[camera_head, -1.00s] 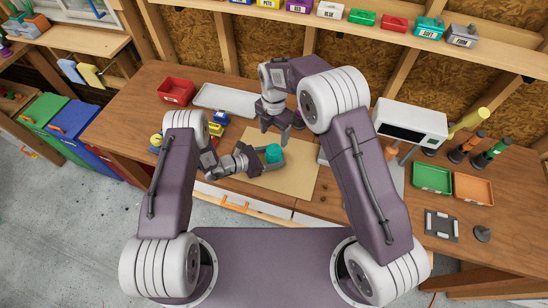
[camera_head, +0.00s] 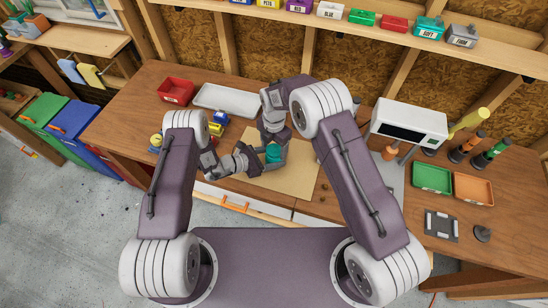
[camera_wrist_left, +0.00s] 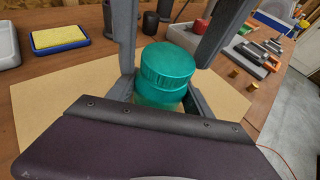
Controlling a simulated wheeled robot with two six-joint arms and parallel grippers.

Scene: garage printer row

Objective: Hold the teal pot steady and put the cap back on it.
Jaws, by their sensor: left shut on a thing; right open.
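My left gripper (camera_head: 268,160) is shut on the pot's body from the side. The ribbed teal cap (camera_wrist_left: 168,62) sits on top of the pot in the left wrist view; whether it is screwed down I cannot tell. My right gripper (camera_head: 275,143) points down over the pot. Its two grey fingers (camera_wrist_left: 168,50) are open, one on each side of the cap, with gaps showing. The fingertips' lower ends are partly hidden.
A white tray (camera_head: 228,99) and a red bin (camera_head: 176,91) lie behind left. A yellow sponge (camera_wrist_left: 60,37) shows in the wrist view.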

